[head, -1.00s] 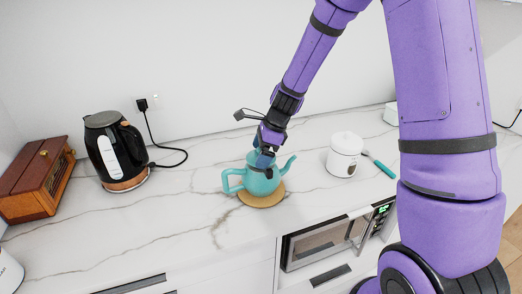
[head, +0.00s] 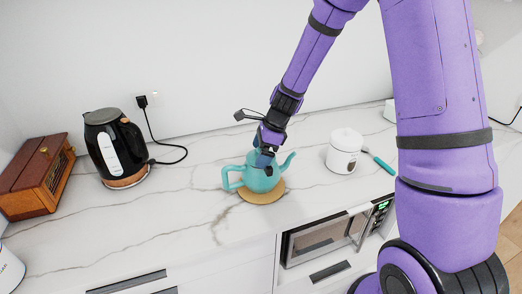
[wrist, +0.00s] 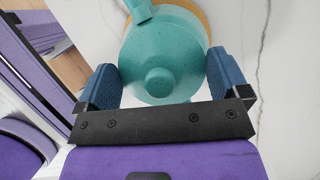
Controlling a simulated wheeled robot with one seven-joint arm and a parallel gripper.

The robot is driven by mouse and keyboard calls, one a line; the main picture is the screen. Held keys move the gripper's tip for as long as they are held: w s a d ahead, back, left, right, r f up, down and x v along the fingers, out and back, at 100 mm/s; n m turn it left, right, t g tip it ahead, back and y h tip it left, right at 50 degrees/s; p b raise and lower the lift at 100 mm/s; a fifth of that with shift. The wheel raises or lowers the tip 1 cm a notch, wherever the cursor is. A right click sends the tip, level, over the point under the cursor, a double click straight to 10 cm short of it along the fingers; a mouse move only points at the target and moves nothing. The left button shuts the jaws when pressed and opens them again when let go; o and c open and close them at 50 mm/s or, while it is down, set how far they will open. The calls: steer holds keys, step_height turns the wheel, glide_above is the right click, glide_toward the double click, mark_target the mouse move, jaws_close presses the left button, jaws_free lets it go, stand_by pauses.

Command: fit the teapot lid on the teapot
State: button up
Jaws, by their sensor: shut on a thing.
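The teal teapot (head: 262,181) stands upright on a round wooden trivet (head: 246,197), handle to the left and spout to the right. My gripper (head: 265,158) is right at its top, pointing down. In the wrist view, the round teal lid (wrist: 160,50) with its knob lies between the two blue fingers of my gripper (wrist: 163,82), which are shut on its sides. The lid is at the teapot's mouth, or very close above it. The fingers and lid hide the rim, so I cannot tell whether it is seated.
A black kettle (head: 113,148) and a wooden radio (head: 37,173) stand to the left. A white lidded canister (head: 343,153) and a teal-handled utensil (head: 380,162) are to the right. The marble counter (head: 185,222) is clear around the trivet.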

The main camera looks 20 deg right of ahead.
steer(key=shift+f, duration=0.25)
stand_by(0.4)
steer(key=o, duration=0.6)
steer(key=shift+c, duration=0.2)
steer(key=shift+r, duration=0.1)
steer(key=shift+r, duration=3.45)
